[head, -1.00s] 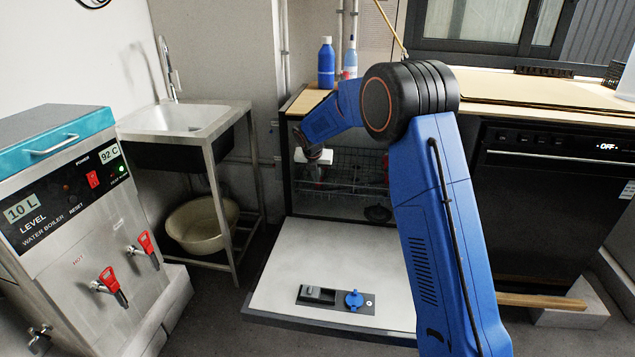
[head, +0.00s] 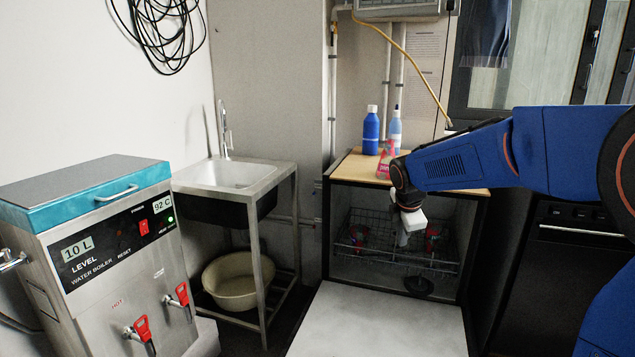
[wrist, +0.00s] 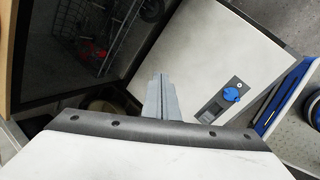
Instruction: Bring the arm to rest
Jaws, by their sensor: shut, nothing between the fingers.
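My blue arm (head: 470,158) reaches in from the right side of the head view, roughly level, with its wrist bent down. My gripper (head: 403,236) hangs in front of the open front of the dishwasher (head: 338,190), above its lowered door (head: 375,325). In the wrist view the grey fingers (wrist: 161,92) are together, with nothing seen between them. The lowered door also shows in the wrist view (wrist: 200,50), with a blue cap on its panel. Whether anything touches the gripper cannot be seen; it looks apart from the rack.
A wire rack (head: 380,243) with red items is inside the dishwasher. Bottles (head: 371,130) and a pink item stand on its wooden top. A sink (head: 238,175), a basin (head: 238,283) and a water boiler (head: 90,240) are at left. The air between boiler and arm is clear.

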